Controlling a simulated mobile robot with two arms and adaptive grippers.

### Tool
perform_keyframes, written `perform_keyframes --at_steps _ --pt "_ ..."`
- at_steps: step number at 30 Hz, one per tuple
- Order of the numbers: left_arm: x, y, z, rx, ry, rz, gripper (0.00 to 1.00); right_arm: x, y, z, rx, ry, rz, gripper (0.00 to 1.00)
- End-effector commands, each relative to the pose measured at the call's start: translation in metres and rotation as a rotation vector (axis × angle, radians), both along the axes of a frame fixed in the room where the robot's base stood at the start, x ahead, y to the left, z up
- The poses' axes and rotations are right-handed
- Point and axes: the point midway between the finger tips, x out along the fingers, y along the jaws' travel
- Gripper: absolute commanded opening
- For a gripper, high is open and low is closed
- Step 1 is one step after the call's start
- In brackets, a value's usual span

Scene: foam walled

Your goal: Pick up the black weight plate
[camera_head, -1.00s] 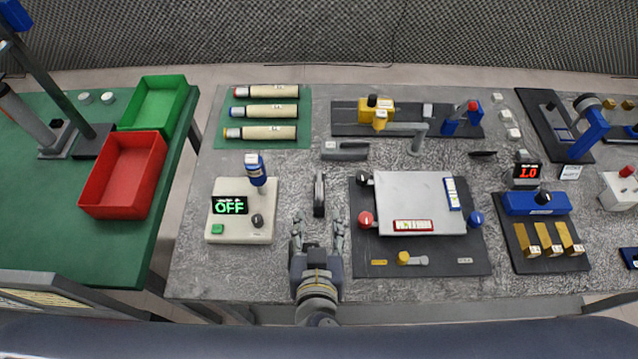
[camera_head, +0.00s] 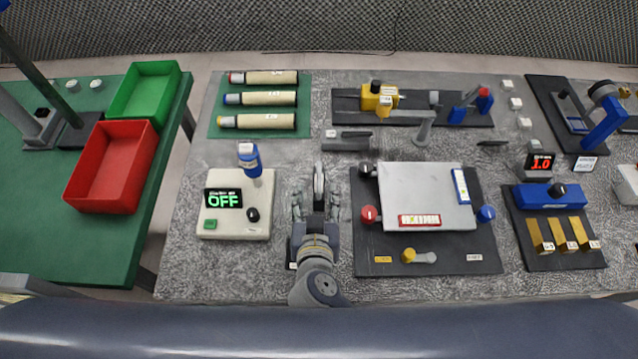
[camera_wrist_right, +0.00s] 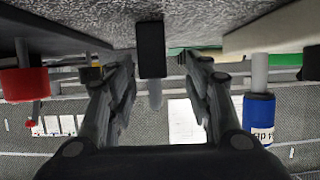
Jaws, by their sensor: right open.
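In the right wrist view the dark edge of the plate (camera_wrist_right: 150,47) shows between the tips of the open right gripper (camera_wrist_right: 158,68), with a gap on both sides. I cannot tell whether either finger touches it. My left gripper is not in view.
A pale box with an OFF display (camera_head: 238,208) and a blue-topped cylinder (camera_head: 250,160) stand close on the left. A black board (camera_head: 440,258) with a grey plate and red and blue knobs lies close on the right. A grey bracket (camera_head: 347,142) lies behind.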

Motion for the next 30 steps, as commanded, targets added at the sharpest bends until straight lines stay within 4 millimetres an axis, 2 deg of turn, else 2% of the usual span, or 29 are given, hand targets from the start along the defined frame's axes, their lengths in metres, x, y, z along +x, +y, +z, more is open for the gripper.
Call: perform_keyframes --at_steps 8,12,23,29,30 --pt "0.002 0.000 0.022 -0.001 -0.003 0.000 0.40 0.028 -0.007 -0.007 -0.005 0.000 0.001 0.47" --pt "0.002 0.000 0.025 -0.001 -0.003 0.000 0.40 0.041 -0.006 -0.016 -0.002 0.000 0.002 0.47" --pt "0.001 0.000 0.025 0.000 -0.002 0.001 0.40 0.047 -0.006 -0.020 -0.001 0.001 0.001 0.47" --pt "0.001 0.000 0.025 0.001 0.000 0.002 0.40 0.047 -0.006 -0.020 -0.001 0.002 0.001 0.04" --pt "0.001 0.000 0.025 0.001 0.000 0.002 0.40 0.047 -0.006 -0.020 -0.001 0.002 0.001 0.00"
